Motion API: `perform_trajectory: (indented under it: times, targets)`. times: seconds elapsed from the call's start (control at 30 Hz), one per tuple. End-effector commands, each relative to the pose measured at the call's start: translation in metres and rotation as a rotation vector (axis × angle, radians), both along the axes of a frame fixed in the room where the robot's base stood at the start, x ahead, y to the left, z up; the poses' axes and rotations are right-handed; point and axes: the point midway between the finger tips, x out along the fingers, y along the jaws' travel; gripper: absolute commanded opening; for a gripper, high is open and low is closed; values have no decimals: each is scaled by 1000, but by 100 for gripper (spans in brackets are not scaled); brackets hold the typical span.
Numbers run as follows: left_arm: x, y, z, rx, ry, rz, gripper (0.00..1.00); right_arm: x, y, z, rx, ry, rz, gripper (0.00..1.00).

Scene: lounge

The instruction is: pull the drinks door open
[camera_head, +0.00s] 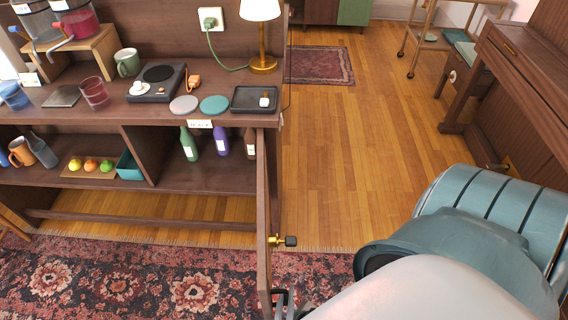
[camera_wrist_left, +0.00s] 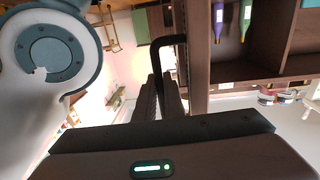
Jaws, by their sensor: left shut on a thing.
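The drinks door (camera_head: 263,225) is a brown panel at the right end of the cabinet, seen almost edge-on and swung out toward me. The compartment behind it is open, with a green bottle (camera_head: 189,144), a purple bottle (camera_head: 222,142) and a brown bottle (camera_head: 249,142). My left gripper (camera_head: 285,302) is beside the door's near edge, mostly cut off at the bottom. In the left wrist view its fingers (camera_wrist_left: 158,98) are shut on the door's black bar handle (camera_wrist_left: 169,42), beside the brown door panel (camera_wrist_left: 197,60). My right gripper is not in view.
A brass and black knob (camera_head: 284,240) sticks out from the door's right face. The cabinet top holds a lamp (camera_head: 262,30), a black tray (camera_head: 254,99) and cups. Wooden floor (camera_head: 345,160) is clear to the right, up to a piano (camera_head: 525,70). A patterned rug (camera_head: 130,280) lies in front.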

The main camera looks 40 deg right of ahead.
Motion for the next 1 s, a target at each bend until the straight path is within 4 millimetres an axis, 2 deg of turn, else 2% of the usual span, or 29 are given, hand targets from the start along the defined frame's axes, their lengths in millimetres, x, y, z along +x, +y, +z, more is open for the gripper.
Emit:
perform_trajectory:
  times: [0.27,0.57,0.6,1.0]
  targets:
    - [0,0,0,1,-1,-1,0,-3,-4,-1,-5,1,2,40]
    - [0,0,0,1,-1,-1,0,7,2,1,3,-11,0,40]
    - [-1,0,0,1,0,-1,16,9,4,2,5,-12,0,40]
    - [0,1,0,1,-1,0,17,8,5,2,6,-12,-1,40]
